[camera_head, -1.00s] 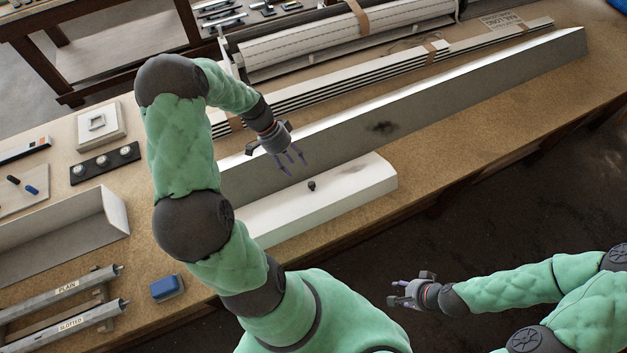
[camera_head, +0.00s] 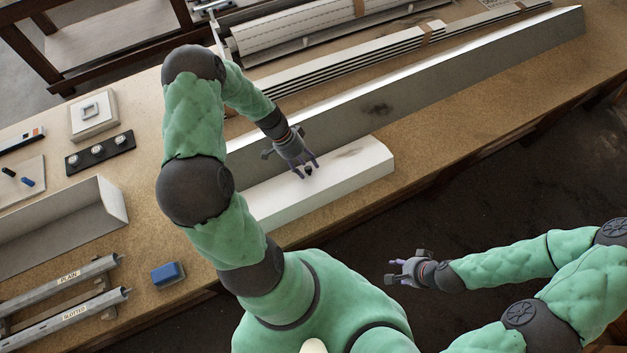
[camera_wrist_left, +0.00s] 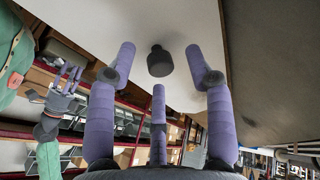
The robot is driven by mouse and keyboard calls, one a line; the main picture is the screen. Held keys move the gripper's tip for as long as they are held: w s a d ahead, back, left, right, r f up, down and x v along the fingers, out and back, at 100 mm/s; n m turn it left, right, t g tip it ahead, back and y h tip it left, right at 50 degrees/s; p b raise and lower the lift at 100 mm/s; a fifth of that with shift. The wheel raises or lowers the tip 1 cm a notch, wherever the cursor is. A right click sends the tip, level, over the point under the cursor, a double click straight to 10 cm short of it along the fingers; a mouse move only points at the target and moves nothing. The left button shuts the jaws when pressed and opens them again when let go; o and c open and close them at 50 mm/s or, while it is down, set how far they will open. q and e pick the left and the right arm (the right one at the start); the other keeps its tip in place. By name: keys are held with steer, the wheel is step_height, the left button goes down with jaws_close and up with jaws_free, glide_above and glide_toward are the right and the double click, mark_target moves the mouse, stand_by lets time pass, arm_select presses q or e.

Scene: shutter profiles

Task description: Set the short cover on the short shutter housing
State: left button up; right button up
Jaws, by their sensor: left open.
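The short cover (camera_head: 340,184) is a white, slightly curved piece with a dark knob (camera_head: 308,171), lying on the bench in front of a long grey piece. My left gripper (camera_head: 305,169) is open at the knob. In the left wrist view the knob (camera_wrist_left: 160,61) shows between the spread purple fingers (camera_wrist_left: 160,78), with gaps around it. The short shutter housing (camera_head: 108,214) looks to be the open grey trough at the left of the bench, partly cut off by the picture edge. My right gripper (camera_head: 394,271) hangs empty beyond the bench's front edge; its opening is unclear.
The long grey piece (camera_head: 400,105) runs behind the cover, with stacked slats (camera_head: 350,62) behind it. A blue block (camera_head: 168,274), rails labelled PLAIN and SLOTTED (camera_head: 75,313), and a black strip with knobs (camera_head: 100,153) lie at the left. Bare bench separates cover and trough, partly hidden by my arm.

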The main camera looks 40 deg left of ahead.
arm_select(q)
steer(key=shift+d+f, duration=0.1)
steer(key=shift+f, duration=0.15)
jaws_close()
steer(key=shift+r, duration=0.1)
